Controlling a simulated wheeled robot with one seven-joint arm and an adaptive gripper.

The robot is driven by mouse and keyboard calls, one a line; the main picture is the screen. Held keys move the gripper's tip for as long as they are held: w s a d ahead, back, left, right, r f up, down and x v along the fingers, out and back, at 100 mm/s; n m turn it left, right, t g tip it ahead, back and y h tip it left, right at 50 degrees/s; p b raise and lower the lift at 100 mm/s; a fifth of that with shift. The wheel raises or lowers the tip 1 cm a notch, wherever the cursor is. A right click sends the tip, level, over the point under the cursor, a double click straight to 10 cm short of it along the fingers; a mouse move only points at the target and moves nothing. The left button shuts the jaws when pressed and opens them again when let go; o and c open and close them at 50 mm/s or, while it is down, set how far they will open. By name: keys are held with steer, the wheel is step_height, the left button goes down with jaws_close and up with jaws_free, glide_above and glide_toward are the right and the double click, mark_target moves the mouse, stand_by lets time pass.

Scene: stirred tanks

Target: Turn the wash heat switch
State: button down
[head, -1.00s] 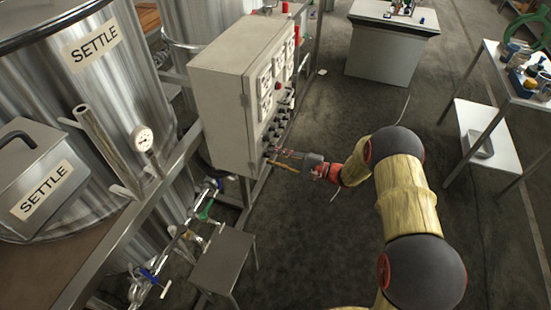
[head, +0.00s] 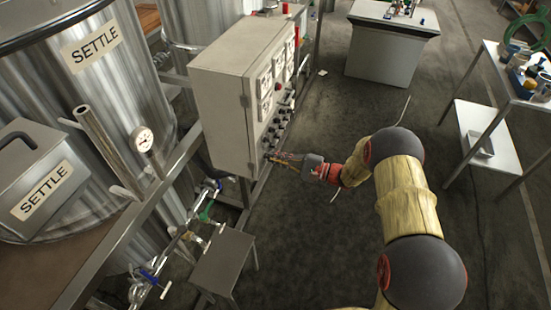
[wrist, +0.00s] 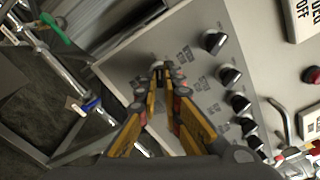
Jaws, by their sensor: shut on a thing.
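The grey control cabinet (head: 222,118) stands beside the tanks, with rows of dark switch knobs on its front. In the wrist view, its pale panel (wrist: 185,65) carries several black and silver knobs with small labels I cannot read. My gripper (wrist: 158,70) is shut on a knob at one end of the knob area, apart from the other knobs. The fingertips hide most of this knob, so its pointer angle and its label are not clear. In the head view, my gripper (head: 272,158) reaches the lower near part of the cabinet front.
A red button (wrist: 313,75) and a bent metal handle (wrist: 281,120) are on the panel near the other knobs. Pipes with a green valve handle (head: 206,210) and a small grey table (head: 222,262) stand below the cabinet. The floor right of the cabinet is clear.

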steer(key=shift+m, duration=0.3)
steer(key=shift+f+m+p, duration=0.1)
steer(key=shift+m+p, duration=1.45)
steer(key=shift+m, duration=2.05)
steer(key=shift+s, duration=0.1)
steer(key=c, duration=2)
jaws_free()
steer(key=shift+o, duration=0.2)
steer(key=shift+d, duration=0.1)
steer(key=v, duration=1.1)
steer(key=shift+d, duration=0.4)
